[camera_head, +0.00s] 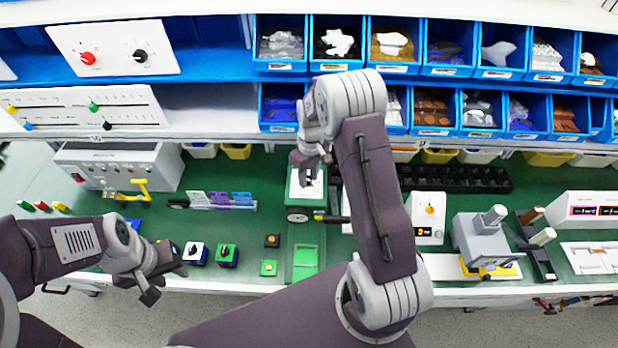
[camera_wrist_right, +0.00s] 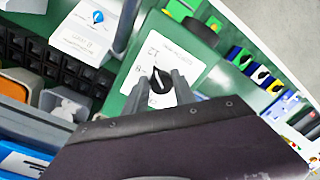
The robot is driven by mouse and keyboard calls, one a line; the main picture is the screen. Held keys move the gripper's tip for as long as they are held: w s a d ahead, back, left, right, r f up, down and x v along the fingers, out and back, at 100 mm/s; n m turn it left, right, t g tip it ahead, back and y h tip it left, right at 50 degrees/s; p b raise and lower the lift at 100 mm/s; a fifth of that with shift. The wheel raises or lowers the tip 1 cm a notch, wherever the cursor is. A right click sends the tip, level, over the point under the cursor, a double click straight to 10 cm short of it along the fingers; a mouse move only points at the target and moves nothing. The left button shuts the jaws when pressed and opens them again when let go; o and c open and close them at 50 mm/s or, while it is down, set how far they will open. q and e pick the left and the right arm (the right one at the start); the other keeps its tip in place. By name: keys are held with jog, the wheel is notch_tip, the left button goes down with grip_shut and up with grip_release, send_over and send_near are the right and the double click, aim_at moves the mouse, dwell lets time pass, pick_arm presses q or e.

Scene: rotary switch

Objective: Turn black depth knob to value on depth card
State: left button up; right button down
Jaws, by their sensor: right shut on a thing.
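A black knob (camera_wrist_right: 161,82) sits on a white plate (camera_wrist_right: 178,52) with small printed marks, seen in the right wrist view. My right gripper (camera_wrist_right: 162,88) is shut on this knob, one finger on each side. The print on the plate is too small to read, and I cannot tell which card is the depth card. My left gripper (camera_head: 163,281) is open and empty near the bench's front edge.
A white panel with a red knob (camera_head: 88,58) and another black knob (camera_head: 140,56) is on the upper left shelf. A slider panel (camera_head: 83,107) is below it. Small rotary switches (camera_head: 228,251) stand right of my left gripper. Blue bins (camera_head: 391,45) fill the back.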

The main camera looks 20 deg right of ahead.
jog(key=n, duration=0.4)
jog(key=shift+w+b, duration=0.2)
jog(key=shift+b, duration=0.2)
jog(key=shift+n, duration=1.3)
jog(key=c, duration=1.1)
grip_release()
jog(key=shift+f, duration=0.1)
jog(key=shift+c, duration=0.2)
jog(key=shift+o, duration=0.5)
jog(key=shift+w+a, duration=0.25)
jog(key=shift+d+r+b, duration=0.1)
jog(key=shift+r+b, duration=0.2)
jog(key=shift+r, duration=0.1)
notch_tip(320, 180, up, 8)
jog(key=b, duration=0.1)
jog(key=shift+w, duration=0.2)
